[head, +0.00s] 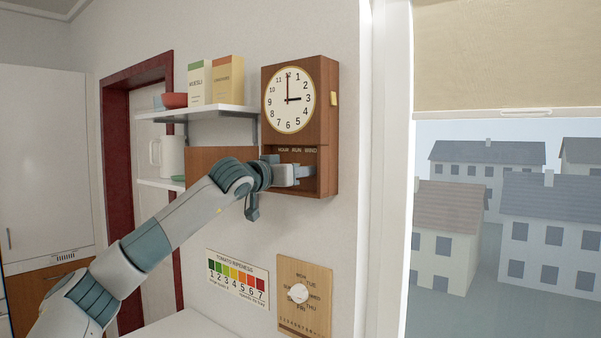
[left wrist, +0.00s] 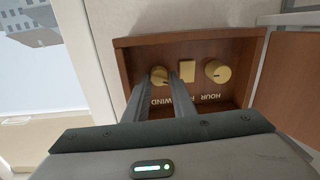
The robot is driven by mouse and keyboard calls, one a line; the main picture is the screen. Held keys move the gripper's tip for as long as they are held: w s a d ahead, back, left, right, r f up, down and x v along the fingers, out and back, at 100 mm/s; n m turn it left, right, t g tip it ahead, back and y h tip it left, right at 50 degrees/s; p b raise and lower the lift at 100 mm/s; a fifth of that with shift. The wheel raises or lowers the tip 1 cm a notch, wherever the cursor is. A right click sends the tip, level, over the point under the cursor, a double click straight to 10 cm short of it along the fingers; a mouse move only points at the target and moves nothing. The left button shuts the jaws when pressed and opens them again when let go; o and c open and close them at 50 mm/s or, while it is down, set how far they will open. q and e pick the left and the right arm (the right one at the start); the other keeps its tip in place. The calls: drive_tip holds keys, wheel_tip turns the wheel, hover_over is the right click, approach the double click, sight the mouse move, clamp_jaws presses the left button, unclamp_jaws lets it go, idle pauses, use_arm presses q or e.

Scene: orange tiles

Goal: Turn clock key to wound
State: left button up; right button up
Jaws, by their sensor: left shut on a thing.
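The wooden wall clock (head: 327,110) has a white dial (head: 289,98) and a lower compartment labelled HOUR, RUN and WIND. My left gripper (head: 308,172) reaches into this compartment from the left. The left wrist view shows the compartment upside down. There my left gripper (left wrist: 159,82) is shut on the round brass key (left wrist: 158,74) by the WIND label, with one finger on each side. A brass block (left wrist: 187,71) sits in the middle and another round brass knob (left wrist: 216,71) is by HOUR. The gripper hides part of the labels. My right gripper is not in view.
A ripeness chart (head: 238,277) and a wooden day dial board (head: 318,300) hang below. A window (head: 500,230) is at the right. A wooden door panel (left wrist: 290,85) stands open beside the compartment.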

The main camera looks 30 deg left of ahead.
use_arm(q)
drive_tip(key=shift+f, duration=0.25)
drive_tip(key=o, duration=0.7)
drive_tip(key=shift+o, duration=0.2)
drive_tip(key=shift+r, duration=0.1)
drive_tip(key=shift+s, duration=0.1)
drive_tip(key=s+b, duration=0.7)
drive_tip(key=s, duration=1)
drive_tip(key=shift+a+b, duration=0.25)
drive_tip(key=shift+b, duration=0.1)
drive_tip(key=shift+d, duration=0.1)
